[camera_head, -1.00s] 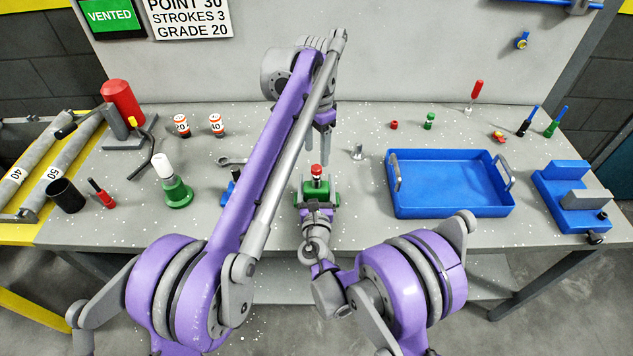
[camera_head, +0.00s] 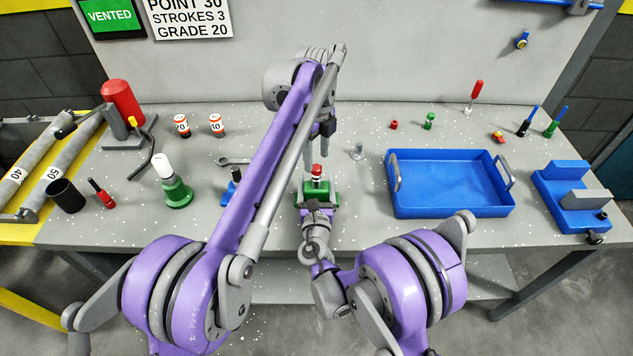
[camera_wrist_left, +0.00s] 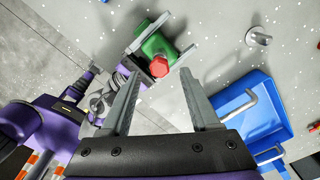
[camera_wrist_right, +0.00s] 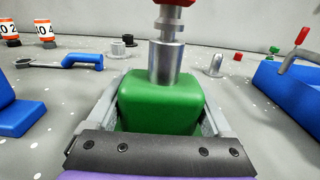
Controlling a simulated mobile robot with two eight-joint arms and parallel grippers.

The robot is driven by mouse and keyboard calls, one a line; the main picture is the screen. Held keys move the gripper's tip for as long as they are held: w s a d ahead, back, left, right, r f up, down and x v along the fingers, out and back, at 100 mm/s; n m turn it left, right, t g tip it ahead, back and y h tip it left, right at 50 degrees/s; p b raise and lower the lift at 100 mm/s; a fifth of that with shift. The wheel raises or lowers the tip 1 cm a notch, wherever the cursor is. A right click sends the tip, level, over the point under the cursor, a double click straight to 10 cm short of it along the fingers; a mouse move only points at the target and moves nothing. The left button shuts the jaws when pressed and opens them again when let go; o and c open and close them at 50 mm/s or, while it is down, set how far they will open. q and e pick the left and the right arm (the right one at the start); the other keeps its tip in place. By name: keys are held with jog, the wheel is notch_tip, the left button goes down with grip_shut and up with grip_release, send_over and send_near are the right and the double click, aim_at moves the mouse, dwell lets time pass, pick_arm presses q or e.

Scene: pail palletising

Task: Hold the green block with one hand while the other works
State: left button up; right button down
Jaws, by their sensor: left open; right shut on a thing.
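The green block (camera_head: 326,196) sits on the bench near its front middle. My right gripper (camera_head: 317,204) is shut on it; the right wrist view shows the block (camera_wrist_right: 160,108) between both fingers. A silver stem (camera_wrist_right: 165,62) stands upright on the block, with a red top (camera_head: 317,169). My left gripper (camera_head: 314,158) is open above and behind the block, seen partly behind its own arm. In the left wrist view its fingers (camera_wrist_left: 156,82) have nothing between them, and the red hexagonal top (camera_wrist_left: 159,67) shows just beyond, near the fingertips.
A blue tray (camera_head: 450,211) lies to the right, with a blue fixture (camera_head: 560,198) beyond it. A small metal peg (camera_head: 357,152) stands between block and tray.

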aim_at(317, 167)
pick_arm(q)
jog(key=shift+f, duration=1.6)
grip_shut()
